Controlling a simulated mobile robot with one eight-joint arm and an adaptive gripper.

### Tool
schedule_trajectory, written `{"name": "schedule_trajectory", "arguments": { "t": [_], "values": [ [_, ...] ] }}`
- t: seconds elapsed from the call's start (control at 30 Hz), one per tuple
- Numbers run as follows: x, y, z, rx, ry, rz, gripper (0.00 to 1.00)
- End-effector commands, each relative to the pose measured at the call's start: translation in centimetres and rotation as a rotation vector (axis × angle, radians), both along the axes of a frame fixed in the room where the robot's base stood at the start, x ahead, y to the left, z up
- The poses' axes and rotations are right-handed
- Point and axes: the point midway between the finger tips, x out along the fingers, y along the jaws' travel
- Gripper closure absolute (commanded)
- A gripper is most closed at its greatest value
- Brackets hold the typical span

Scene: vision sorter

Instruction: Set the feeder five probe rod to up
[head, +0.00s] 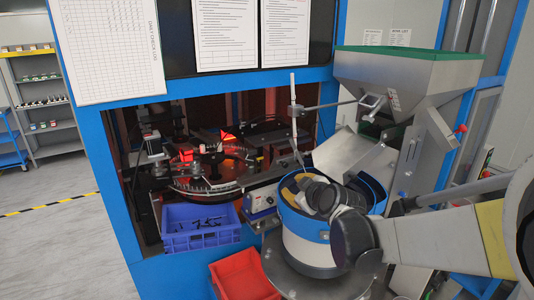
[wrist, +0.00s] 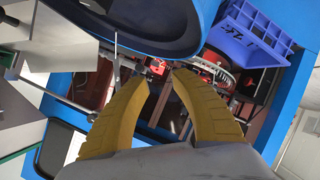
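A thin probe rod (head: 293,90) stands close to upright above the feeder bowl, where a clamp joins it to a thin horizontal bar (head: 335,104). Its lower part runs down toward the bowl's far edge. A thin grey rod with a clamp, likely the same assembly, shows left of my fingers in the wrist view (wrist: 116,70). My gripper (head: 298,184) is over the bowl, below the rod's clamp. In the wrist view its yellow fingers (wrist: 161,77) are apart, with nothing seen between them. The head view does not show the fingertips clearly.
The white and blue feeder bowl (head: 308,248) is directly under my gripper. A steel hopper (head: 400,78) with a green rim stands behind right. A blue bin (head: 201,228) and a red bin (head: 243,276) sit at left. A glass sorting dial (head: 205,172) is inside the blue-framed cabinet.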

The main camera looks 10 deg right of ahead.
Motion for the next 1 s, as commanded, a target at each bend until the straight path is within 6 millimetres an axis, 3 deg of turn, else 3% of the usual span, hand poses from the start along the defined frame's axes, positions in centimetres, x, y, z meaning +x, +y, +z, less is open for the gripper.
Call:
{"name": "schedule_trajectory", "arguments": {
  "t": [0.1,0.2,0.47,0.8,1.0],
  "values": [
    [3.5,-1.0,1.2,-0.076,-0.077,0.015,0.7],
    [5.2,-1.6,1.2,-0.128,-0.124,0.019,0.7],
    [7.3,-2.1,0.6,-0.175,-0.162,0.021,0.7],
    [13.4,-1.4,-1.1,-0.174,-0.161,0.021,0.7],
    [16.1,-1.1,-1.8,-0.173,-0.161,0.021,0.7]
  ]
}}
